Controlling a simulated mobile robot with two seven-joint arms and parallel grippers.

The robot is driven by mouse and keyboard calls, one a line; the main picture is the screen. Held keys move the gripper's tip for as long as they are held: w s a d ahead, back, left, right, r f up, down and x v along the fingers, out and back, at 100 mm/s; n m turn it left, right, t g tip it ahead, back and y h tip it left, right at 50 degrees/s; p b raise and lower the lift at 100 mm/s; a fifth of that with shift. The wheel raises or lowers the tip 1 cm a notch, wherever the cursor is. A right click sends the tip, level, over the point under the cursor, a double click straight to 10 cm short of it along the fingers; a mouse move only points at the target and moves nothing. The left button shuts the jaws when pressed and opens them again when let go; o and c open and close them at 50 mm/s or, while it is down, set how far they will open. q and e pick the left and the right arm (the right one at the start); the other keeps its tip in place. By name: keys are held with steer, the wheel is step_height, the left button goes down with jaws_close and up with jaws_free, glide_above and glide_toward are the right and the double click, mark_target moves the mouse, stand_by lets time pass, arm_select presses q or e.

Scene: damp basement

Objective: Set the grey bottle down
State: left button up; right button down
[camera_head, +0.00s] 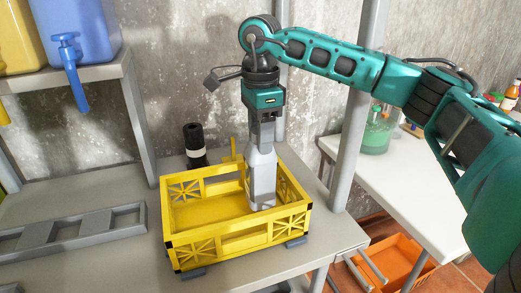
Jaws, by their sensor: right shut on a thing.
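The grey bottle (262,182) is upright inside the yellow crate (232,243), towards its right side. Its lower end is at or just above the crate floor; I cannot tell if it touches. My right gripper (262,143) comes down from above and is shut on the top of the grey bottle. The bottle's neck is partly hidden by the fingers. My left gripper is not in view.
A black bottle with a pale band (195,146) stands behind the crate. A grey divided tray (75,232) lies on the left. Blue and yellow containers (84,35) sit on a raised shelf. A metal post (352,140) rises to the right. An orange crate (397,263) sits low at the right.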

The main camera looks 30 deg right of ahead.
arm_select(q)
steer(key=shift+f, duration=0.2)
arm_select(e)
step_height(320, 180, down, 4)
steer(key=shift+r, duration=0.25)
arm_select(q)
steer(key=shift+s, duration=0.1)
arm_select(e)
steer(key=shift+f, duration=0.15)
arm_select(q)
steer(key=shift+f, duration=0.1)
arm_select(e)
steer(key=c, duration=0.5)
jaws_free()
step_height(320, 180, up, 11)
steer(key=shift+f+p, duration=0.1)
steer(key=shift+p, duration=0.3)
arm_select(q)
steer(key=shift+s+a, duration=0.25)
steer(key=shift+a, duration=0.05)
arm_select(e)
steer(key=shift+r, duration=0.75)
